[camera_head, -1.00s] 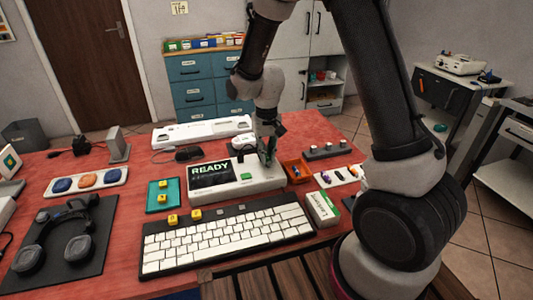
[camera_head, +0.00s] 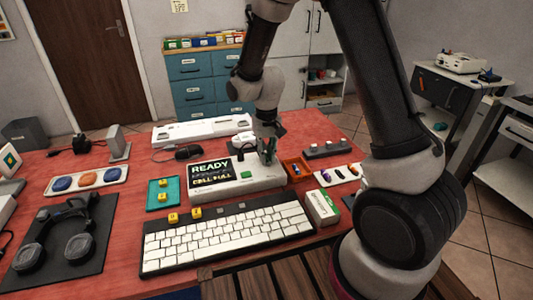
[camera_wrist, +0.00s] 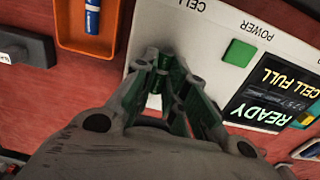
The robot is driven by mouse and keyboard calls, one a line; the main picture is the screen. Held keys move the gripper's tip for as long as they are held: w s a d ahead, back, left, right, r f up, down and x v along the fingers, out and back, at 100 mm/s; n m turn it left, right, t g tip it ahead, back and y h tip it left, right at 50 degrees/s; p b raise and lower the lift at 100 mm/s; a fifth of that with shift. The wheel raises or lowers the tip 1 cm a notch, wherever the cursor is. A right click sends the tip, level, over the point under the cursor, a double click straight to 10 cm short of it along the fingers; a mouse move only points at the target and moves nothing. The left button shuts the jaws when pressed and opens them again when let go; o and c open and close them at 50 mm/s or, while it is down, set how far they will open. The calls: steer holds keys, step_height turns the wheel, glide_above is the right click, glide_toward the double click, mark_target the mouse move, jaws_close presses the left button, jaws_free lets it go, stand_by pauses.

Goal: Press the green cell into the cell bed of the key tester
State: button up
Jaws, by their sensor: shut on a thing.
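The key tester (camera_head: 235,189) is a white box on the red table; it also shows in the wrist view (camera_wrist: 190,45). Its dark screen (camera_wrist: 272,88) reads "READY" and "CELL FULL". A square green button (camera_wrist: 239,52) sits beside the screen, near the word "POWER". My gripper (camera_wrist: 160,62) is over the tester's end marked "CELL", fingers pointing down at it. It is shut on the green cell (camera_wrist: 154,101), partly visible between the fingers. The cell bed is hidden by the fingers, so I cannot tell how the cell sits in it.
An orange tray (camera_head: 297,168) with a blue cell (camera_wrist: 91,17) stands just right of the tester. A keyboard (camera_head: 230,232) lies in front, with a small box (camera_head: 321,207) at its right. A teal pad (camera_head: 163,194) with yellow keycaps is left. A white bar-shaped device (camera_head: 202,131) lies behind.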

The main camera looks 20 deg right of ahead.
steer(key=o, duration=0.5)
steer(key=shift+c, duration=0.2)
steer(key=shift+r, duration=0.15)
steer(key=shift+r, duration=1.65)
steer(key=o, duration=0.6)
steer(key=shift+c, duration=0.2)
steer(key=shift+r, duration=2.5)
